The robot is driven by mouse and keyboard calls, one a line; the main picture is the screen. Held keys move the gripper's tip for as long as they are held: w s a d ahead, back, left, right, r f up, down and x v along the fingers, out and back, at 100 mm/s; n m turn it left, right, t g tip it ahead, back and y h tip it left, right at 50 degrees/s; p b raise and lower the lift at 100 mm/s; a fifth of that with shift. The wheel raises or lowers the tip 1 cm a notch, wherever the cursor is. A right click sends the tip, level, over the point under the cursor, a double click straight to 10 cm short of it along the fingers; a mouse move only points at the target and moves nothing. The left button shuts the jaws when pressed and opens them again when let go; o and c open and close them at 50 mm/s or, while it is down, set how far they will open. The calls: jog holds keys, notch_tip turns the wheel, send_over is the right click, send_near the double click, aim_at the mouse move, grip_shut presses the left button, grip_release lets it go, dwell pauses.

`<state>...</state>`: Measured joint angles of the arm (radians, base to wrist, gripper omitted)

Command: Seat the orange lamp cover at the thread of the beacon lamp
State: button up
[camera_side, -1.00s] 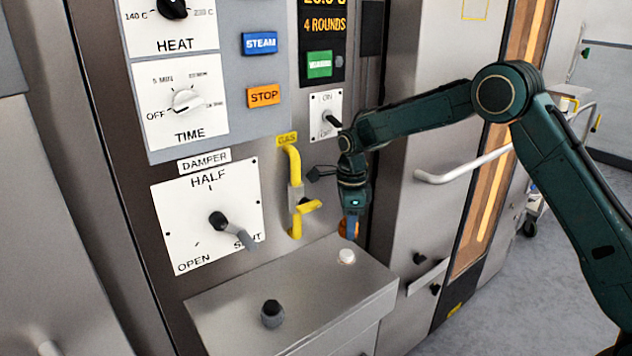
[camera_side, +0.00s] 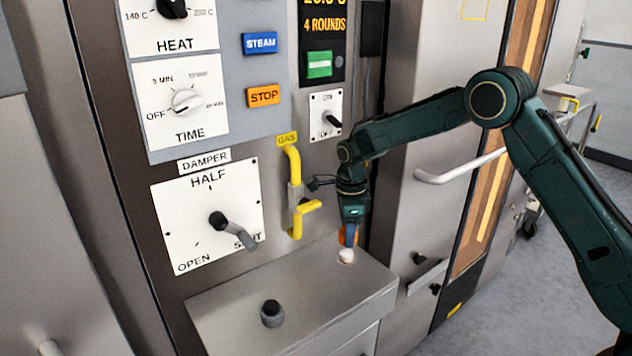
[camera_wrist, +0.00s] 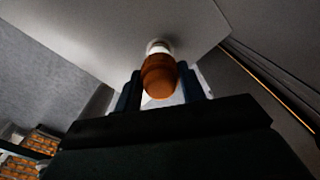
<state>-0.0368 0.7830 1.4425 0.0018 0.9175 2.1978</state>
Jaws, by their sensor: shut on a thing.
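The orange lamp cover (camera_wrist: 158,77) is between the two fingers of my gripper (camera_wrist: 168,88) in the wrist view. My gripper (camera_side: 350,232) is shut on it and points down. In the side view the cover (camera_side: 342,237) shows partly behind a finger. The beacon lamp (camera_side: 346,256) is a small white stub on the grey ledge, directly below the cover. In the wrist view the lamp (camera_wrist: 158,46) shows just beyond the cover's far end. The cover is at or very close to the lamp's top; I cannot tell whether they touch. The thread is hidden.
The ledge (camera_side: 230,310) also bears a black knob (camera_side: 272,313) at the front left. A yellow gas valve (camera_side: 296,205) stands on the panel just left of my gripper. The damper lever (camera_side: 232,232) is further left. A door handle (camera_side: 460,168) is at right.

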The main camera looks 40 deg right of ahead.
aim_at(347, 253)
jog(key=shift+f, duration=1.35)
jog(key=shift+f, duration=1.3)
dwell(0.8)
jog(key=o, duration=1.1)
jog(key=shift+r, duration=0.1)
notch_tip(347, 253, up, 14)
jog(key=shift+f, duration=0.2)
dwell(0.4)
